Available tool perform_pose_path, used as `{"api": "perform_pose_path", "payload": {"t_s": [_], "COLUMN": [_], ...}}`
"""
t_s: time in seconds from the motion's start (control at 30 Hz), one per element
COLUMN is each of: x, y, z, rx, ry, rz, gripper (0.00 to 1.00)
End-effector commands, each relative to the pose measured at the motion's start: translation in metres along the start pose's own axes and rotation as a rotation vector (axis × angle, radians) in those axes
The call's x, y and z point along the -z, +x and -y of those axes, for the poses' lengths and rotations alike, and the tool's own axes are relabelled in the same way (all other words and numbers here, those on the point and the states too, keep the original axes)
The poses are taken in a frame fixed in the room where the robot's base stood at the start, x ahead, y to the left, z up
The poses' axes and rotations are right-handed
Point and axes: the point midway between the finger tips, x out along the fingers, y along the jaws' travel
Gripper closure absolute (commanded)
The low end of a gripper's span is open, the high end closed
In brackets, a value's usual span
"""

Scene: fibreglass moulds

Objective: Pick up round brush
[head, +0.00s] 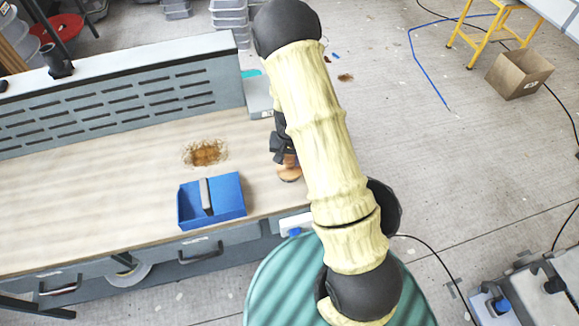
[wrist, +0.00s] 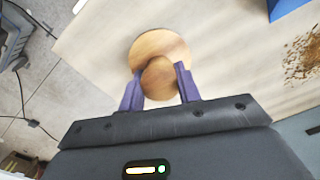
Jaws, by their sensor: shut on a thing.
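The round brush (wrist: 160,48) shows in the wrist view as a round wooden disc with a wooden knob on top. My gripper (wrist: 160,85) has its two purple fingers shut on the knob, one on each side. In the head view the round brush (head: 290,174) is near the right end of the workbench, partly hidden by my arm and gripper (head: 284,156). I cannot tell whether it touches the bench top. Its bristles are not visible.
A slotted panel (head: 130,98) runs along the bench's back. A cardboard box (head: 519,73) stands on the floor.

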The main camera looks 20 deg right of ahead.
Motion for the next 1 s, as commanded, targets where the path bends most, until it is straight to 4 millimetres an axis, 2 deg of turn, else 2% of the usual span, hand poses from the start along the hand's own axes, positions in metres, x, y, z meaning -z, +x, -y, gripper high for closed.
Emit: {"api": "perform_pose_path", "payload": {"t_s": [0.2,0.37,0.8,1.0], "x": [0.000,0.001,0.001,0.000], "y": [-0.002,-0.014,-0.086,-0.100], "z": [0.000,0.001,0.001,0.000], "rx": [0.000,0.002,0.002,0.000], "ry": [0.000,0.000,-0.001,0.001], "rz": [-0.001,-0.004,-0.005,-0.001], "gripper": [1.00,1.00,1.00,1.00]}}
